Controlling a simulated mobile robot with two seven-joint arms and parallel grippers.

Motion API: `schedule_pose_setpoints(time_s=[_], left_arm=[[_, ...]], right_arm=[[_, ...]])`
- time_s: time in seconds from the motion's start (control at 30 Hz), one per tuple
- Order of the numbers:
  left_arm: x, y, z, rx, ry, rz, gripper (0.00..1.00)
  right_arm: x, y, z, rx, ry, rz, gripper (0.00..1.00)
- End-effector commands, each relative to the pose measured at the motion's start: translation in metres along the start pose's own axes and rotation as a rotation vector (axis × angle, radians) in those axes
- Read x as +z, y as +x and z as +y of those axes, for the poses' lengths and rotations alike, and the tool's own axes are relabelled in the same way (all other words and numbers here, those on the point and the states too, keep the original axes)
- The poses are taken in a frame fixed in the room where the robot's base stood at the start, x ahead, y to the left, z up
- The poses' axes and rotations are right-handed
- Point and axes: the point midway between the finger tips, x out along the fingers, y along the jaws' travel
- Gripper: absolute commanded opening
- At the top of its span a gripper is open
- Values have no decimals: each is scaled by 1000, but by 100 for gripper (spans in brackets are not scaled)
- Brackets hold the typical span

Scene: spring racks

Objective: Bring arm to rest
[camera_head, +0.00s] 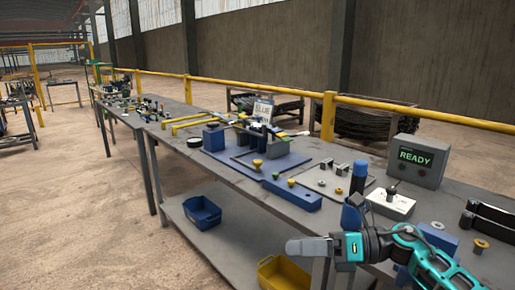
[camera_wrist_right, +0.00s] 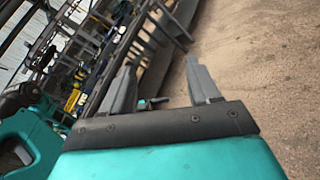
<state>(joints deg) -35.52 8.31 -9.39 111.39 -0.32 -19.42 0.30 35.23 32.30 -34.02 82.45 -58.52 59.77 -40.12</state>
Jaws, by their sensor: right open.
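My right gripper (camera_head: 308,247) reaches in from the lower right of the head view, in front of the workbench's near edge and above the yellow bin. In the right wrist view the two grey fingers of this gripper (camera_wrist_right: 160,88) stand well apart with nothing held between them. The teal right arm (camera_head: 425,262) runs back to the lower right corner. My left gripper is not in the head view.
The grey workbench (camera_head: 240,178) carries a blue fixture plate (camera_head: 283,160), a blue block (camera_head: 291,194), a READY box (camera_head: 417,160) and a white switch box (camera_head: 390,203). A blue bin (camera_head: 202,212) and a yellow bin (camera_head: 284,276) sit below.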

Motion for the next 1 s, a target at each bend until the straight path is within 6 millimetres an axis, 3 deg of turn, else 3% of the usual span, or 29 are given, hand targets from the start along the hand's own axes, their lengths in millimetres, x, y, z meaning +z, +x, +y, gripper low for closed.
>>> schedule_pose_setpoints(time_s=[0.03, 0.17, 0.37, 0.47, 0.6, 0.8, 0.9, 1.0], left_arm=[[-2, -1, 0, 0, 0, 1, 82], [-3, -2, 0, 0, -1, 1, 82], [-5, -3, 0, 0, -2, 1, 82], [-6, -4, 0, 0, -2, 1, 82], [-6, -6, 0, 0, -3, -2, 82], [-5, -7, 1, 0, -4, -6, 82], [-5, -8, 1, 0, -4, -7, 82], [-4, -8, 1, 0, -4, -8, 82]], right_arm=[[-8, 10, 5, 27, 119, -102, 61], [-19, 17, 8, 70, 453, -376, 61], [-59, -4, -12, 89, 1036, -786, 61], [-96, -22, -25, 78, 1341, -986, 61], [-170, -50, -36, 41, 1770, -1263, 61], [-272, -79, -24, -33, 2247, -1585, 61], [-304, -86, -14, -60, 2380, -1680, 61], [-318, -89, -8, -75, 2445, -1728, 61]])
